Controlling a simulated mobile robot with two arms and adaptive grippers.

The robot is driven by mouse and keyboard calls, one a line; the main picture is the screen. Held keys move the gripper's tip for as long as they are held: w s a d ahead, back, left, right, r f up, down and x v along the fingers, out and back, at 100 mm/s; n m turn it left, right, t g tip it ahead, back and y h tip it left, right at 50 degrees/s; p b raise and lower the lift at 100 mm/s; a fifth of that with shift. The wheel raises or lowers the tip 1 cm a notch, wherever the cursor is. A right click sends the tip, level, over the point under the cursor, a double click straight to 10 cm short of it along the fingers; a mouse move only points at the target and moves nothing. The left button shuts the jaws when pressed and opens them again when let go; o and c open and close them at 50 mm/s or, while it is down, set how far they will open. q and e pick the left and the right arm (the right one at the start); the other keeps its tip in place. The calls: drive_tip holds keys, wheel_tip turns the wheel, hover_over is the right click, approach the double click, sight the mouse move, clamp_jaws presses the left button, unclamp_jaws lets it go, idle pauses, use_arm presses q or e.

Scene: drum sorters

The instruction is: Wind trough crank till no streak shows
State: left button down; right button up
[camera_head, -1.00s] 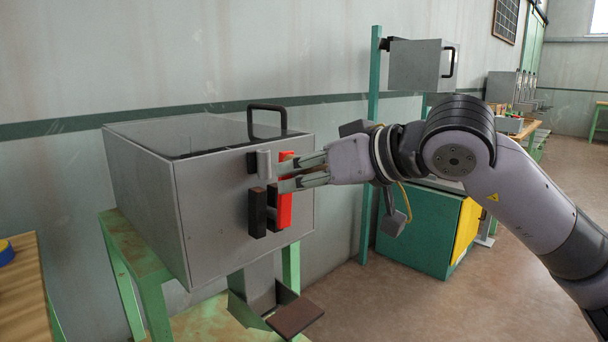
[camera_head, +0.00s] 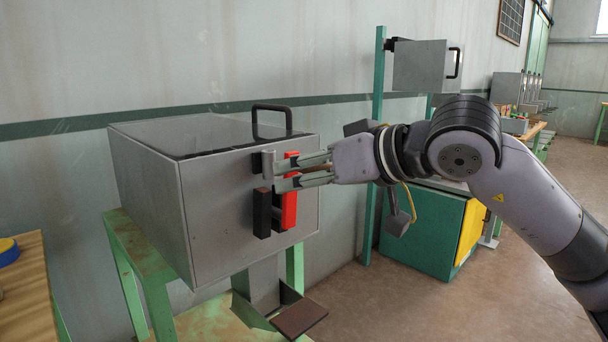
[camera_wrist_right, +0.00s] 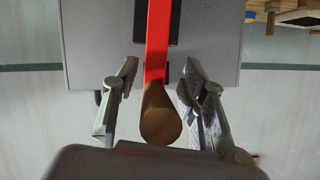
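The trough is a grey box (camera_head: 225,215) on a green stand, with a dark-rimmed, see-through-looking top (camera_head: 205,134). Its front carries an upright red crank arm (camera_head: 289,208) with a brown handle (camera_wrist_right: 160,118) sticking out. My right gripper (camera_head: 305,171) reaches in from the right in front of the crank. In the right wrist view its two fingers (camera_wrist_right: 160,100) stand on either side of the brown handle with gaps on both sides, so it is open around the handle. No streak can be made out on the top. My left gripper is not in view.
A black carrying handle (camera_head: 271,108) rises from the box top, and a black block (camera_head: 262,213) sits beside the crank. A brown pedal-like plate (camera_head: 299,318) is below. A wooden table (camera_head: 28,300) is at left, a green and yellow cabinet (camera_head: 430,235) behind my arm.

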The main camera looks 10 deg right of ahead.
drive_tip(key=shift+s, duration=0.1)
drive_tip(key=v, duration=1.2)
